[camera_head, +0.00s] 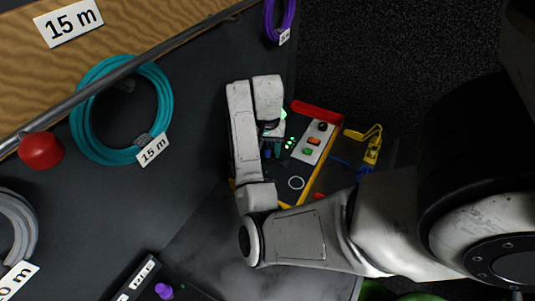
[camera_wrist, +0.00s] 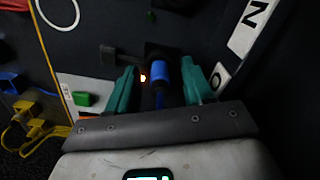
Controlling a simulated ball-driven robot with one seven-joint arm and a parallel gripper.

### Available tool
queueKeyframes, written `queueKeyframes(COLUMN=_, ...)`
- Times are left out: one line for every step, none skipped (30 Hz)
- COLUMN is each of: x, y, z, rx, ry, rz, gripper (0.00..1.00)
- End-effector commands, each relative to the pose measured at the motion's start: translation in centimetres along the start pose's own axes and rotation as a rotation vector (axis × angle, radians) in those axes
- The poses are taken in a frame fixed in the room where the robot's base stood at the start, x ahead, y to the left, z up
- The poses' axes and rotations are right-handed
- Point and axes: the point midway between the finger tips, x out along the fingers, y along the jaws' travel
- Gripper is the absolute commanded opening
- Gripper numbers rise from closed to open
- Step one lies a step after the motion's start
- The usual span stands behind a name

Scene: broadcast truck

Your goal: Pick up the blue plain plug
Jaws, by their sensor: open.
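The blue plain plug (camera_wrist: 160,74) stands out from a dark panel in the wrist view, with a blue cable or tail running toward my gripper. My gripper (camera_wrist: 158,88) is open, with one teal finger on each side of the plug. A small gap shows on both sides, so the fingers appear apart from it. In the head view my gripper (camera_head: 274,125) is over the yellow-edged panel box, and my own arm hides most of the plug there.
The panel box (camera_head: 327,172) carries a red handle (camera_head: 317,111) and coloured buttons. A yellow connector (camera_head: 372,151) sits to its right. A small light (camera_wrist: 142,77) glows beside the plug. Teal cable coil (camera_head: 84,128) and red knob (camera_head: 41,150) are at left.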

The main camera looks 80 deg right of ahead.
Motion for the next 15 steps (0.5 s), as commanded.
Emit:
queueKeyframes(x=-0.02, y=-0.03, z=0.0, rx=0.0, ry=0.0, rz=0.0, gripper=0.51)
queueKeyframes(x=-0.03, y=-0.03, z=0.0, rx=0.0, ry=0.0, rz=0.0, gripper=0.51)
queueKeyframes(x=-0.04, y=-0.03, z=0.0, rx=0.0, ry=0.0, rz=0.0, gripper=0.51)
queueKeyframes(x=-0.04, y=-0.03, z=0.0, rx=0.0, ry=0.0, rz=0.0, gripper=0.51)
queueKeyframes(x=-0.05, y=-0.03, z=0.0, rx=0.0, ry=0.0, rz=0.0, gripper=0.51)
queueKeyframes(x=-0.05, y=-0.03, z=0.0, rx=0.0, ry=0.0, rz=0.0, gripper=0.47)
queueKeyframes(x=-0.05, y=-0.03, z=0.0, rx=0.0, ry=0.0, rz=0.0, gripper=0.45)
queueKeyframes(x=-0.05, y=-0.03, z=0.0, rx=0.0, ry=0.0, rz=0.0, gripper=0.42)
queueKeyframes(x=-0.06, y=-0.03, z=0.0, rx=0.0, ry=0.0, rz=0.0, gripper=0.38)
queueKeyframes(x=-0.06, y=-0.03, z=0.0, rx=0.0, ry=0.0, rz=0.0, gripper=0.35)
queueKeyframes(x=-0.06, y=-0.03, z=0.0, rx=0.0, ry=0.0, rz=0.0, gripper=0.32)
queueKeyframes(x=-0.06, y=-0.03, z=0.0, rx=0.0, ry=0.0, rz=0.0, gripper=0.28)
queueKeyframes(x=-0.06, y=-0.03, z=0.0, rx=0.0, ry=0.0, rz=0.0, gripper=0.25)
queueKeyframes(x=-0.06, y=-0.03, z=-0.01, rx=0.0, ry=0.0, rz=0.0, gripper=0.23)
queueKeyframes(x=-0.07, y=-0.03, z=-0.01, rx=0.0, ry=0.0, rz=0.0, gripper=0.19)
